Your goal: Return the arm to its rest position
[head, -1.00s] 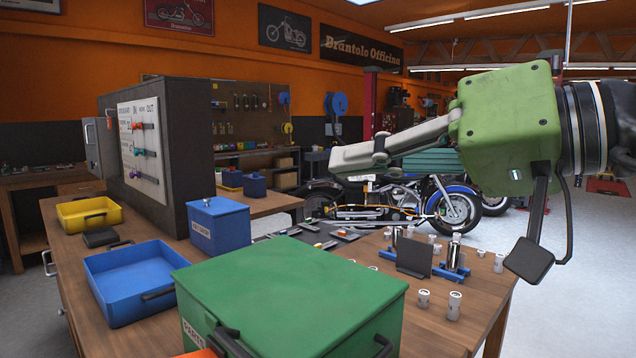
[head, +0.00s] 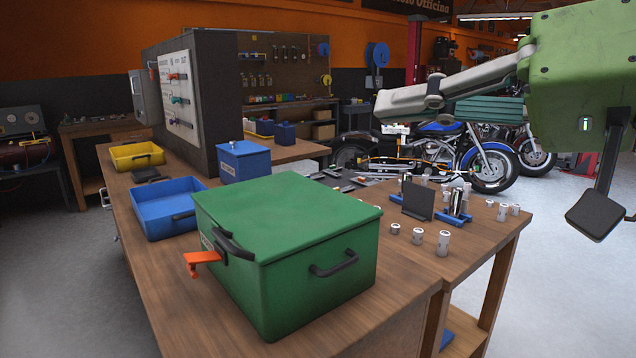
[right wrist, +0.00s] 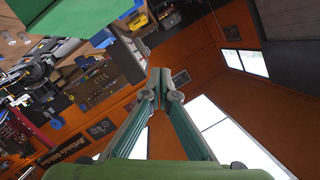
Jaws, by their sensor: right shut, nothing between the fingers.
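My right gripper (head: 388,106) reaches in from the right edge of the head view, with a green body and long grey fingers pointing left. It is raised in the air, above and in front of the motorcycle area, apart from the workbench (head: 400,285). In the right wrist view its fingers (right wrist: 157,78) meet at the tips with nothing between them. My left gripper is in neither view now.
Blue (head: 165,205) and yellow (head: 137,155) trays lie left. Small white cylinders (head: 443,242) stand right. A motorcycle (head: 445,150) is behind. Floor at right is clear.

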